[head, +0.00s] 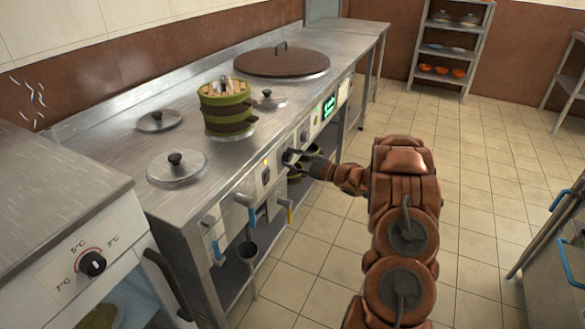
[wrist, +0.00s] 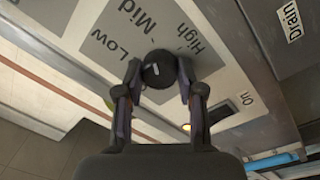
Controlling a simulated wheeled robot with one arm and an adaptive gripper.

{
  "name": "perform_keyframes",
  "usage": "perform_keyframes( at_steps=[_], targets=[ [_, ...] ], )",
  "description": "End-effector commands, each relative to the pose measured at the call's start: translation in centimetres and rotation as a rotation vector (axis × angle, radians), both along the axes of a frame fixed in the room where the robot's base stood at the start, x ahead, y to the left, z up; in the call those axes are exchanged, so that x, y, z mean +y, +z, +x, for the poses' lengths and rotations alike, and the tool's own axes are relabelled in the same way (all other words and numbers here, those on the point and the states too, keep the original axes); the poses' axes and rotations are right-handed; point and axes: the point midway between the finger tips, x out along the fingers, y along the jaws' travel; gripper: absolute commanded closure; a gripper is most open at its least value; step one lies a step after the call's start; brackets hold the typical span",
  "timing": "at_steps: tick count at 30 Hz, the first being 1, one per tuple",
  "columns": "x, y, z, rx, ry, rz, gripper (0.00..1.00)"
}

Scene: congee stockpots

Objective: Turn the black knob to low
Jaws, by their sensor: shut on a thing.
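The black knob (wrist: 158,76) sits on a grey dial plate (wrist: 105,38) marked Low, Mid and High in the wrist view. A small white mark shows on the knob's face; I cannot tell which label it points to. My gripper (wrist: 159,66) is shut on the knob, with one finger on each side of it. In the head view my gripper (head: 297,157) reaches the front panel of the steel counter, and its fingers largely hide the knob there.
The steel counter (head: 195,112) carries lids and stacked green steamers (head: 226,108). Blue-handled taps (head: 252,212) stick out left of my gripper. A different black knob (head: 92,263), marked in degrees, is on the near-left unit.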

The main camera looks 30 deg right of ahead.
Motion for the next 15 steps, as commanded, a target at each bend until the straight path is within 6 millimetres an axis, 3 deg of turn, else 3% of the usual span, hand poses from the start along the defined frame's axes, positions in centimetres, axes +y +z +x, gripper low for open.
perform_keyframes(
  at_steps=[1,15],
  targets=[
    [-0.16,-0.74,-0.03,-0.023,-0.003,-0.04,0.97],
    [-0.13,-0.76,0.0,-0.256,0.0,-0.424,0.97]
  ],
)
